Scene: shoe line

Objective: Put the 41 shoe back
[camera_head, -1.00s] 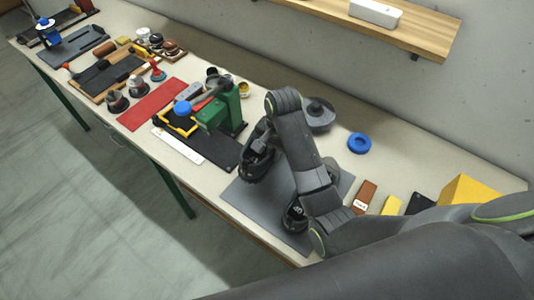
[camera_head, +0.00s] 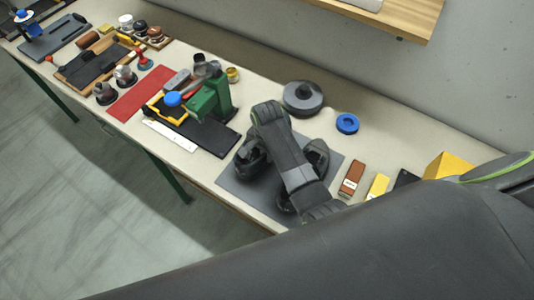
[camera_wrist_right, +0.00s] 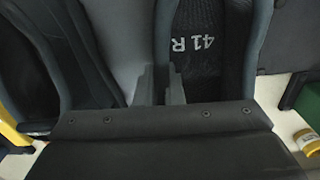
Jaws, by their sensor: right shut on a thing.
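My right gripper (camera_wrist_right: 160,85) is shut on the edge of a dark shoe marked "41 R" (camera_wrist_right: 212,45), seen close up in the right wrist view. In the head view my right arm reaches over the grey mat (camera_head: 236,188), and a dark shoe (camera_head: 249,160) sits below its wrist at the mat's left part. I cannot tell whether its sole touches the mat. Another dark shoe (camera_head: 317,156) is behind the arm to the right, and dark shoe parts (camera_head: 286,202) show at the mat's near side, mostly hidden. My left gripper is not in view.
A green press-like tool (camera_head: 208,103) and a black board (camera_head: 215,138) stand left of the mat. A dark round object (camera_head: 303,98) and a blue ring (camera_head: 347,124) are behind. Brown (camera_head: 351,179) and yellow (camera_head: 377,186) blocks lie to the right.

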